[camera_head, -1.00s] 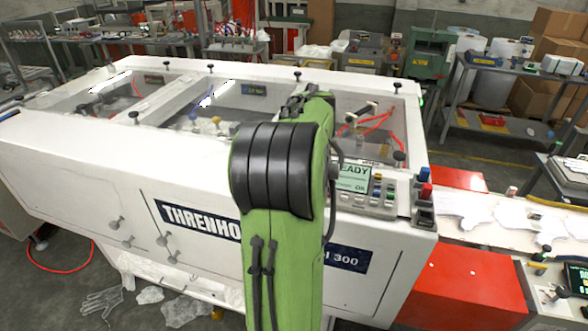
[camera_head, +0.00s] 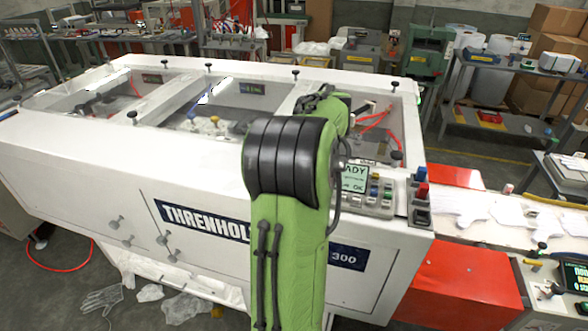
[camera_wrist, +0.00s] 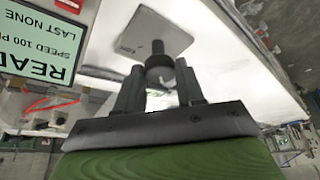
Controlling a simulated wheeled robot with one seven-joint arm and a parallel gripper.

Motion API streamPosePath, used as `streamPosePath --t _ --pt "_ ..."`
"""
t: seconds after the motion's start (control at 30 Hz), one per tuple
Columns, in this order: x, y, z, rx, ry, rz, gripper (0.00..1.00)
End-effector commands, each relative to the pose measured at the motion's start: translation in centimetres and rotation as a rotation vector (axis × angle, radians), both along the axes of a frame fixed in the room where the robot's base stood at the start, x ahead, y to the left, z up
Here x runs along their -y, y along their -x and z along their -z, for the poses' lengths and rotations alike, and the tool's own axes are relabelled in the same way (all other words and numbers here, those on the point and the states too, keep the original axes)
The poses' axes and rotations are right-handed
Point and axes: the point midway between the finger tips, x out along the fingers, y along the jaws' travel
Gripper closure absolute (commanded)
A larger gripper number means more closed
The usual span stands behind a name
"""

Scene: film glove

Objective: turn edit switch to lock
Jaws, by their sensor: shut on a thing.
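The edit switch (camera_wrist: 159,62) shows in the wrist view as a dark round knob on a square grey plate (camera_wrist: 150,38). The small lettering on the plate is too small to read, so I cannot tell which position the knob points to. My gripper (camera_wrist: 159,84) has its two dark fingers on either side of the knob and is shut on it. In the head view my green arm hides the gripper and the switch.
The ready display (camera_wrist: 38,42) is close to the left of my gripper in the wrist view. In the head view, the control panel (camera_head: 376,203) has several coloured buttons. A red-topped switch (camera_head: 421,191) stands at its right. The white machine (camera_head: 80,165) has open bays behind my arm.

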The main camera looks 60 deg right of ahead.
Motion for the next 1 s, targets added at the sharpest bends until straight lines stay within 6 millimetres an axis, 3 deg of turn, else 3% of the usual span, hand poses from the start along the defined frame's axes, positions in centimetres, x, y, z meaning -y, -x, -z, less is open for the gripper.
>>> streamPosePath --t 0.03,0.07,0.23,0.57,0.67,1.0 --pt "0.1 -0.1 -0.1 0.003 0.005 -0.001 0.93" --pt "0.1 -0.1 -0.1 0.003 0.005 -0.001 0.61" --pt "0.0 -0.1 -0.1 0.002 0.003 -0.001 0.37" --pt "-0.1 0.2 -0.7 0.002 0.002 0.000 0.37" --pt "-0.5 0.8 -2.6 0.002 0.006 0.002 0.37" --pt "-2.6 3.8 -11.8 0.001 0.005 0.002 0.37"
